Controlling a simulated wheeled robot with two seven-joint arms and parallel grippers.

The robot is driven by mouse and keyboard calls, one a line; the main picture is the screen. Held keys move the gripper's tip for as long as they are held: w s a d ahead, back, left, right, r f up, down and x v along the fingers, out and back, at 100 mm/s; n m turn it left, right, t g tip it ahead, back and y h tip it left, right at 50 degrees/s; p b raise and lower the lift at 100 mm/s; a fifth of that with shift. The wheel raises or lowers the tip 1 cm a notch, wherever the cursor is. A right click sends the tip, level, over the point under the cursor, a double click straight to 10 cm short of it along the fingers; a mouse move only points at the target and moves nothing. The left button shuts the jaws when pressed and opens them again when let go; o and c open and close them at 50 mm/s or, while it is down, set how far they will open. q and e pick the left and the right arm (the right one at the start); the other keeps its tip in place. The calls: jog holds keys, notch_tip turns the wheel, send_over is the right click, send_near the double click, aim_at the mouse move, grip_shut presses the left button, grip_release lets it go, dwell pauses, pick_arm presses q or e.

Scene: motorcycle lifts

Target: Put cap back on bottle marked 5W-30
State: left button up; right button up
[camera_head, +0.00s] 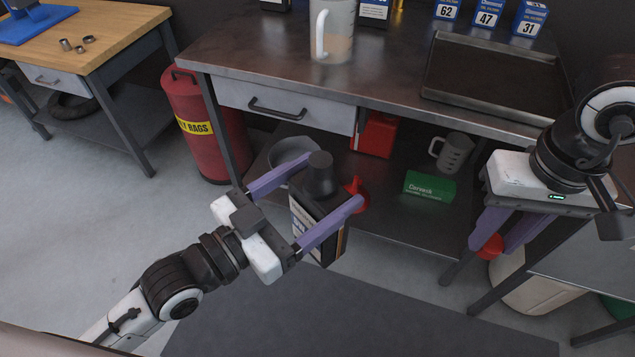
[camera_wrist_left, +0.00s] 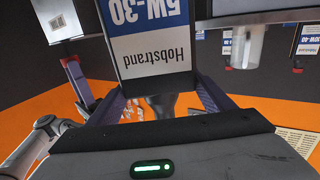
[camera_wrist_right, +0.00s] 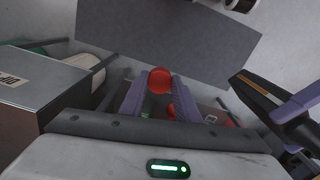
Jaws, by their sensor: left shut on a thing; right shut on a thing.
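The bottle marked 5W-30 (camera_head: 306,228) is black with a pale label and a dark neck on top. My left gripper (camera_head: 318,200) is shut around its sides and holds it in front of the workbench. The label, reading 5W-30 and Hobstrand, shows upside down in the left wrist view (camera_wrist_left: 152,45). The red cap (camera_head: 490,247) is between the fingers of my right gripper (camera_head: 492,244), which is shut on it at the right, well apart from the bottle. The cap also shows round in the right wrist view (camera_wrist_right: 160,80).
The metal workbench (camera_head: 270,60) bears a jug (camera_head: 333,40), a shallow tray (camera_head: 490,85) and boxes. On its lower shelf are a green box (camera_head: 430,188), another jug (camera_head: 453,152) and a red container (camera_head: 376,133). A red rag bin (camera_head: 208,130) stands left.

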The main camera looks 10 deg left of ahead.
jog(key=w+a+r+m, duration=0.1)
jog(key=w+a+r, duration=0.4)
jog(key=a, duration=0.2)
notch_tip(320, 180, up, 11)
jog(key=m, duration=0.3)
send_over(321, 160)
jog(key=shift+w+d+r, duration=0.15)
jog(key=shift+w+d, duration=0.05)
jog(key=shift+d, duration=0.05)
jog(key=shift+s+a+r, duration=0.15)
jog(key=shift+a+r, duration=0.05)
jog(key=shift+a, duration=0.15)
jog(key=shift+f, duration=0.15)
jog(key=shift+f, duration=1.85)
